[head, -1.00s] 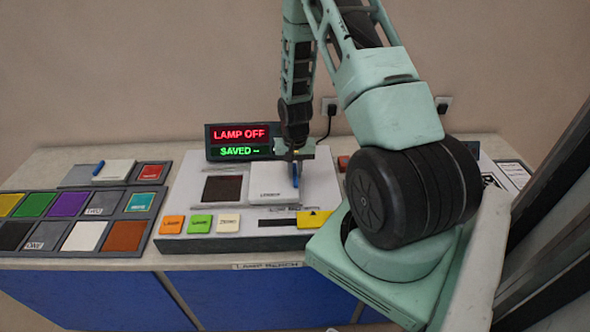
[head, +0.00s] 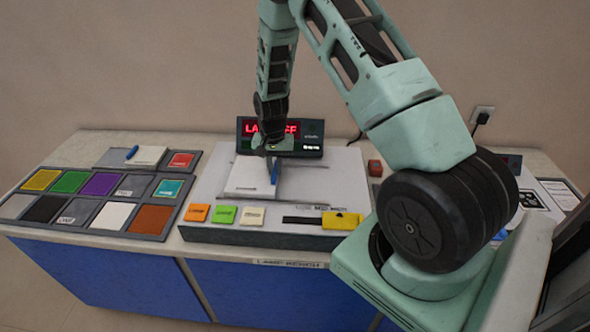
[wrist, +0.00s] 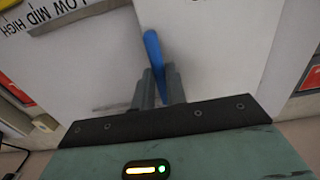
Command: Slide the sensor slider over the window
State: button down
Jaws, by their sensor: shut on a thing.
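The white sensor slider (head: 247,178) lies flat on the grey panel (head: 205,228) at its left part. It covers the spot of the dark window, and none of the window shows. A blue handle (head: 274,172) stands at the slider's right edge. My gripper (head: 272,158) points down and is shut on this handle. In the wrist view the blue handle (wrist: 152,48) rises between the two grey fingers (wrist: 160,88).
A display (head: 308,138) behind the panel shows red text, partly hidden by my arm. Orange, green and cream buttons (head: 225,215) and a yellow slider (head: 342,220) line the front. A tray of coloured tiles (head: 135,215) lies left. A red button (head: 375,168) is at right.

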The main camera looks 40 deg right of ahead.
jog(key=shift+w+a+r, duration=0.1)
jog(key=shift+w+a, duration=0.6)
jog(key=shift+w, duration=0.2)
jog(key=c, duration=1.4)
grip_release()
jog(key=shift+w, duration=0.1)
jog(key=shift+c, duration=0.2)
notch_tip(320, 180, up, 17)
jog(key=b, duration=0.4)
jog(key=shift+r, duration=0.2)
